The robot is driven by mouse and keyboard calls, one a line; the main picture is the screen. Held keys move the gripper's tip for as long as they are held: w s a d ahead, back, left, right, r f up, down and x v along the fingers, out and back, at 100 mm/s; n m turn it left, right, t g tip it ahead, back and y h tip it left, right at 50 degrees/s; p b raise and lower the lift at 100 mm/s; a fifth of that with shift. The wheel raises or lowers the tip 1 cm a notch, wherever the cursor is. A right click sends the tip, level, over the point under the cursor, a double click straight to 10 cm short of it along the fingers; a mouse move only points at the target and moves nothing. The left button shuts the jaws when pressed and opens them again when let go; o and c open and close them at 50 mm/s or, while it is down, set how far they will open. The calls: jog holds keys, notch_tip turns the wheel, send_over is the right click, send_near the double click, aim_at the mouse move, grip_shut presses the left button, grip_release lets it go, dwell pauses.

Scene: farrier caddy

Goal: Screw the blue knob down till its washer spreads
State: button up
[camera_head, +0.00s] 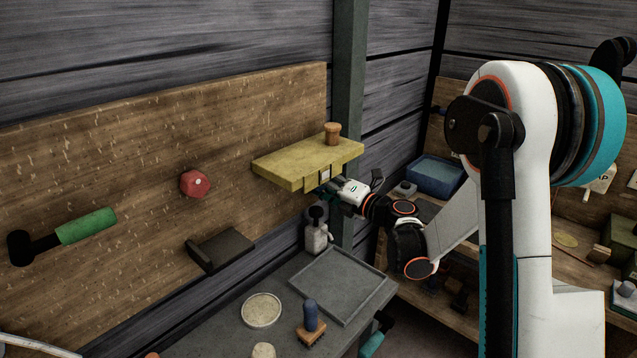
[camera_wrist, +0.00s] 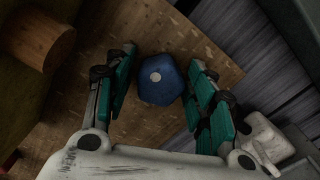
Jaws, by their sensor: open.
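The blue knob (camera_wrist: 159,80) is a rounded, many-sided knob with a pale dot at its centre, seen end-on against the wooden board in the wrist view. My gripper (camera_wrist: 163,70) is open, with one teal-padded finger to the left of the knob and one to the right. In the head view my gripper (camera_head: 326,188) is under the right end of the yellow shelf, and the knob is hidden there. The washer is not visible.
The yellow shelf (camera_head: 305,160) carries a brown cork-like piece (camera_head: 332,134) just above my gripper. A red knob (camera_head: 194,183), a dark bracket (camera_head: 220,250) and a green-handled tool (camera_head: 85,226) are on the board. A spray bottle (camera_head: 317,235) stands below my gripper, beside a grey tray (camera_head: 342,309).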

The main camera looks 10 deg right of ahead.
jog(key=n, duration=0.3)
jog(key=shift+f+b, duration=0.1)
jog(key=shift+b, duration=0.3)
jog(key=n, duration=0.3)
jog(key=shift+n+b, duration=0.4)
jog(key=shift+n, duration=0.3)
jog(key=n, duration=0.4)
jog(key=shift+n+b, duration=0.3)
jog(key=shift+b, duration=0.05)
